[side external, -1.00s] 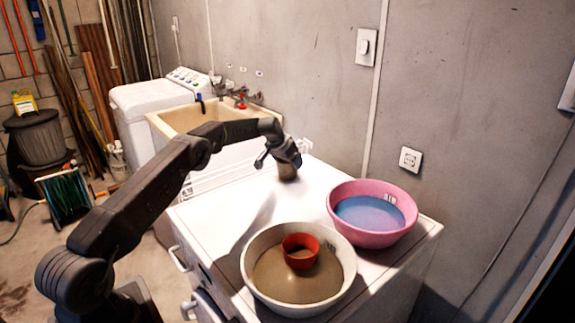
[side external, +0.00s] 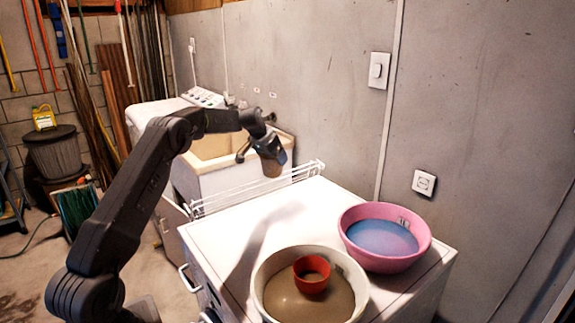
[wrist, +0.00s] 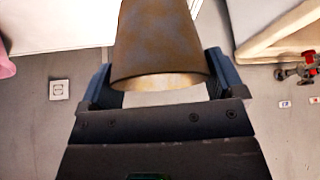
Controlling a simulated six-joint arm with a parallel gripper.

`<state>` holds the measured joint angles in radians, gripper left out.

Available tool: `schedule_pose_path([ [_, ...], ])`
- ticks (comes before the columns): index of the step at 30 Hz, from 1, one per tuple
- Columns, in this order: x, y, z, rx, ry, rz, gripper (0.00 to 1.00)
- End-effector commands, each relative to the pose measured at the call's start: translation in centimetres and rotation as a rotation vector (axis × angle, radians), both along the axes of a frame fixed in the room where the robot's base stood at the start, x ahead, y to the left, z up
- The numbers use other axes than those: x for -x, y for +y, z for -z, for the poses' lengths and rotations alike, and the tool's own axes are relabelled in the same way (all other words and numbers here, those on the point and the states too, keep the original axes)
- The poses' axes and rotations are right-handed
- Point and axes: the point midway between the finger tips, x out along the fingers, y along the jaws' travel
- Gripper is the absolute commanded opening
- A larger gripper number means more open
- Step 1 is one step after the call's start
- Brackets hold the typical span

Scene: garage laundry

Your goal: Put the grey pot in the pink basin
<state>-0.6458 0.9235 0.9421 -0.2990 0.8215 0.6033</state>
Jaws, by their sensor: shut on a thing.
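My gripper (side external: 268,148) is shut on the grey pot (side external: 273,168) and holds it in the air above the far end of the white machine top. In the wrist view the pot (wrist: 162,45) looks grey with brownish stains and sits between the two fingers of my gripper (wrist: 162,82). The pink basin (side external: 392,263) stands on the right of the machine top, near the wall, with a blue inside. The pot is to the left of the basin, farther back and higher, well apart from it.
A whitish basin (side external: 262,297) with a brown inside stands at the front of the machine top (side external: 312,205), holding a red cup (side external: 312,283). A white rack (side external: 250,190) lines the far edge, before a utility sink (side external: 215,146). The machine's middle is clear.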

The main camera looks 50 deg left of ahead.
Motion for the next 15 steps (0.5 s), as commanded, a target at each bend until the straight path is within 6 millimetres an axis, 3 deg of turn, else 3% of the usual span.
schedule_pose_path([
  [10,1.7,1.0,-1.4,0.001,0.000,0.006,0.65],
  [13,1.2,-0.4,-1.5,0.000,0.001,0.042,0.65],
  [15,0.6,-2.4,-1.5,0.002,0.004,0.090,0.65],
])
